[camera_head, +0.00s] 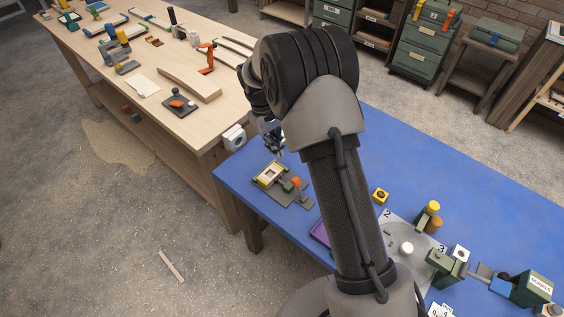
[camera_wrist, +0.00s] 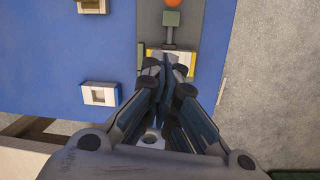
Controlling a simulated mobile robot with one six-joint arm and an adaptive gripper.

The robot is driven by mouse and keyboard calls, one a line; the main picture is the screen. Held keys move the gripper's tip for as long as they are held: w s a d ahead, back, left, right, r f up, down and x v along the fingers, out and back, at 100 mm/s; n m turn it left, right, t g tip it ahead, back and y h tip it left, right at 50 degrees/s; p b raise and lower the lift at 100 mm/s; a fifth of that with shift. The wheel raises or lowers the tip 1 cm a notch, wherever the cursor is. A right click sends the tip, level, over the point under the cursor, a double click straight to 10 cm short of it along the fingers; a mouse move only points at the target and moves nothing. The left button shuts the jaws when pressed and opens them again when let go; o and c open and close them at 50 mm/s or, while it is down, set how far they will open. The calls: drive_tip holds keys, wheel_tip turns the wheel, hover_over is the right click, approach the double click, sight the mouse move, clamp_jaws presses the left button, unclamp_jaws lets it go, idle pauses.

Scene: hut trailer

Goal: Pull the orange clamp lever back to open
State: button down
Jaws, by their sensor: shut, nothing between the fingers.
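The orange knob of the clamp lever (camera_wrist: 173,2) shows at the top edge of the wrist view, partly cut off. In the head view the orange knob (camera_head: 296,182) stands on the clamp's grey plate (camera_head: 293,198) at the blue table's left end. A green block (camera_wrist: 171,18) and a yellow-framed part (camera_wrist: 155,62) lie on the same plate. My gripper (camera_wrist: 167,68) is shut and empty, over the yellow-framed part and below the knob in the picture. In the head view my gripper (camera_head: 274,148) hangs near the table edge; my arm hides part of the table.
Two small blocks lie left of my gripper in the wrist view.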

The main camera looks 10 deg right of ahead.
drive_tip(key=shift+f, duration=0.2)
drive_tip(key=f+b, duration=0.1)
drive_tip(key=f, duration=0.2)
drive_tip(key=d+f+b, duration=0.1)
drive_tip(key=f, duration=0.2)
drive_tip(key=s+f+b, duration=0.1)
drive_tip(key=f, duration=0.3)
drive_tip(key=shift+s+d, duration=0.1)
drive_tip(key=shift+d, duration=0.2)
drive_tip(key=s+r, duration=0.1)
drive_tip(key=s+d+r, duration=0.1)
drive_tip(key=shift+s+b, duration=0.3)
drive_tip(key=shift+b, duration=0.1)
drive_tip(key=shift+s+d+r, duration=0.1)
drive_tip(key=shift+s+d, duration=0.05)
drive_tip(key=shift+s, duration=0.05)
